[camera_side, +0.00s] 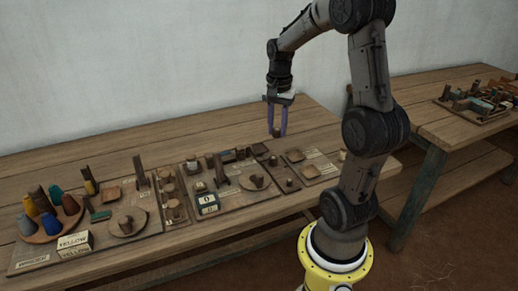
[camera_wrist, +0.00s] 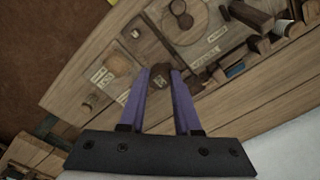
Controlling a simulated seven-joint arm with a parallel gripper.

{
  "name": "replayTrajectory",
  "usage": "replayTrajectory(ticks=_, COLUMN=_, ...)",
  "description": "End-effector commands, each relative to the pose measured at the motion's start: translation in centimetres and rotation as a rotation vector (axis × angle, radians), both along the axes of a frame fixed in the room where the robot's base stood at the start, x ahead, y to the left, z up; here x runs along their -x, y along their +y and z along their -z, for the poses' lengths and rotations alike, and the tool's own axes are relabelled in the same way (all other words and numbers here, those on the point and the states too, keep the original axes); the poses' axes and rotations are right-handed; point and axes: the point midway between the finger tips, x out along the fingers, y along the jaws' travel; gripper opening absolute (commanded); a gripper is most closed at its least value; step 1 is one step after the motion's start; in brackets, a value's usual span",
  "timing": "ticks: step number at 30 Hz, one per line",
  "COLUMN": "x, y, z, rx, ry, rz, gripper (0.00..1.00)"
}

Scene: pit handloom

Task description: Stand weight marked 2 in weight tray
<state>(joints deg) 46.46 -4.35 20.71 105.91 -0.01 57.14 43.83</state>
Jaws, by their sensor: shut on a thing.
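My gripper (camera_side: 277,120) is raised above the right part of the table, fingers pointing down. It is shut on a small dark brown weight (camera_side: 276,132), which hangs at the fingertips clear of the table. The weight also shows between the purple fingers in the wrist view (camera_wrist: 160,76). No number can be read on it. Two small, shallow square wooden trays, one at the back (camera_side: 294,155) and one in front (camera_side: 310,171), lie on the right-hand board below the gripper. I cannot tell which is the weight tray.
A small pale cylinder (camera_side: 342,155) stands right of the trays. Boards with blocks, posts and discs fill the table to the left, with coloured cones (camera_side: 47,207) at the far left. A second table (camera_side: 440,122) with loose parts stands at right. Bare wood lies behind the boards.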

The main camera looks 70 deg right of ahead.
Motion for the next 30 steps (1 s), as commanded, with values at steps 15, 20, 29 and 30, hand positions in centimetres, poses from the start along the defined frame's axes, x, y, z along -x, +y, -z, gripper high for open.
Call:
replayTrajectory(ticks=15, x=-6.8, y=-7.0, z=5.6, rx=-0.011, ry=0.01, rz=-0.005, gripper=0.0)
replayTrajectory(ticks=20, x=-8.3, y=-8.5, z=8.2, rx=-0.009, ry=0.008, rz=-0.005, gripper=0.0)
replayTrajectory(ticks=29, x=-9.4, y=-9.7, z=10.0, rx=-0.007, ry=0.007, rz=-0.005, gripper=0.0)
replayTrajectory(ticks=30, x=-9.6, y=-9.8, z=10.4, rx=-0.008, ry=0.007, rz=-0.005, gripper=0.0)
